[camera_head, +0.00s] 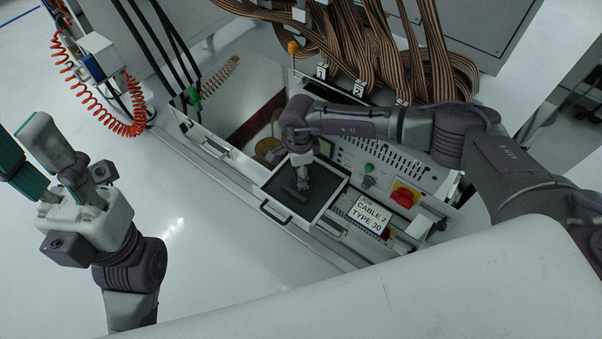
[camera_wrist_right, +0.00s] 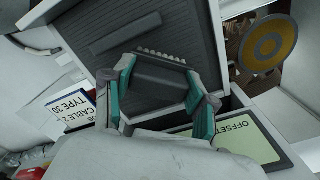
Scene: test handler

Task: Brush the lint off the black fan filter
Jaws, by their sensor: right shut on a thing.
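The black fan filter (camera_head: 322,180) lies in a pale square frame with a handle, pulled out at the front of the machine. In the right wrist view the filter (camera_wrist_right: 185,25) shows fine ribs, and a lighter grey fuzzy strip (camera_wrist_right: 122,32), which looks like lint, lies across it. My right gripper (camera_head: 301,178) is over the filter. Its teal pads (camera_wrist_right: 158,92) are shut on a dark brush (camera_wrist_right: 155,72), whose bristle row faces the filter; whether the bristles touch is unclear. My left gripper (camera_head: 22,165) is at the far left, away from the filter, open and empty.
A label card (camera_head: 367,212) and a red switch (camera_head: 403,196) are right of the filter. Ribbon cables (camera_head: 420,70) crowd the back. An orange coiled hose (camera_head: 122,128) hangs at left. A yellow disc (camera_wrist_right: 272,47) sits near the frame. Floor in front is clear.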

